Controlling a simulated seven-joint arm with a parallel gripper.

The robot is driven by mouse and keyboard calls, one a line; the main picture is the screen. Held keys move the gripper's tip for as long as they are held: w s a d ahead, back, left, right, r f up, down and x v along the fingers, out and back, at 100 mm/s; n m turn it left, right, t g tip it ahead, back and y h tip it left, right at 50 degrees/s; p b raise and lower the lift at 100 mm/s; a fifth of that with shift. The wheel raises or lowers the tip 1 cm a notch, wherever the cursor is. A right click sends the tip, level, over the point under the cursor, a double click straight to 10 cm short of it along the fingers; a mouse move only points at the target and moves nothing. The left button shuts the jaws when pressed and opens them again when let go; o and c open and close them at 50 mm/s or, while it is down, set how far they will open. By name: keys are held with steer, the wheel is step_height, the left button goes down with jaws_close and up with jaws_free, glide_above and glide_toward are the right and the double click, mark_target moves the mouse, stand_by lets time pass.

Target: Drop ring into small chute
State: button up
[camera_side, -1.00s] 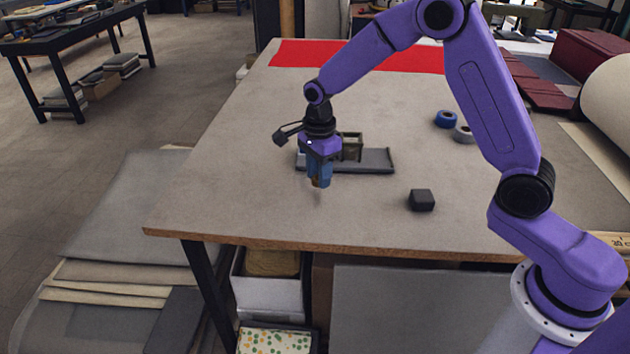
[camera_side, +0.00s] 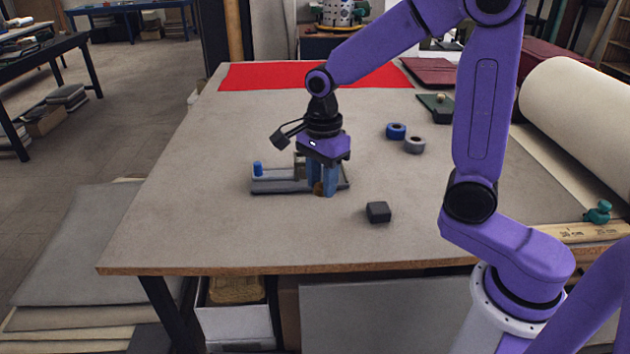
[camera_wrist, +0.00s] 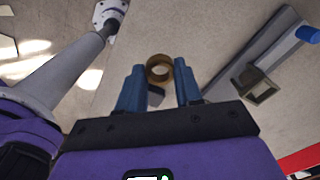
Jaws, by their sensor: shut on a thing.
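My gripper (camera_side: 322,191) is shut on a brown ring (camera_wrist: 159,68), which sits between the blue fingertips in the wrist view. The ring (camera_side: 318,188) is mostly hidden by the fingers in the side view. The gripper is at the right end of a grey base (camera_side: 272,187), on its near side in the side view. A small square-mouthed chute (camera_wrist: 263,91) stands on this base, to the right of the ring in the wrist view and apart from it. In the side view the chute (camera_side: 299,166) is partly hidden behind my gripper.
A dark block (camera_side: 378,212) lies to the right of the gripper. A blue ring (camera_side: 396,131) and a grey ring (camera_side: 414,146) lie farther back. The table's front left is clear.

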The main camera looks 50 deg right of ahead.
steer(key=w+d, duration=1.3)
steer(key=w, duration=0.5)
steer(key=shift+m, duration=0.3)
steer(key=shift+s+d+f, duration=0.1)
steer(key=shift+f, duration=1)
steer(key=shift+s+f, duration=0.1)
steer(key=shift+f, duration=1)
steer(key=shift+f, duration=0.1)
steer(key=o, duration=1.1)
steer(key=shift+r, duration=3)
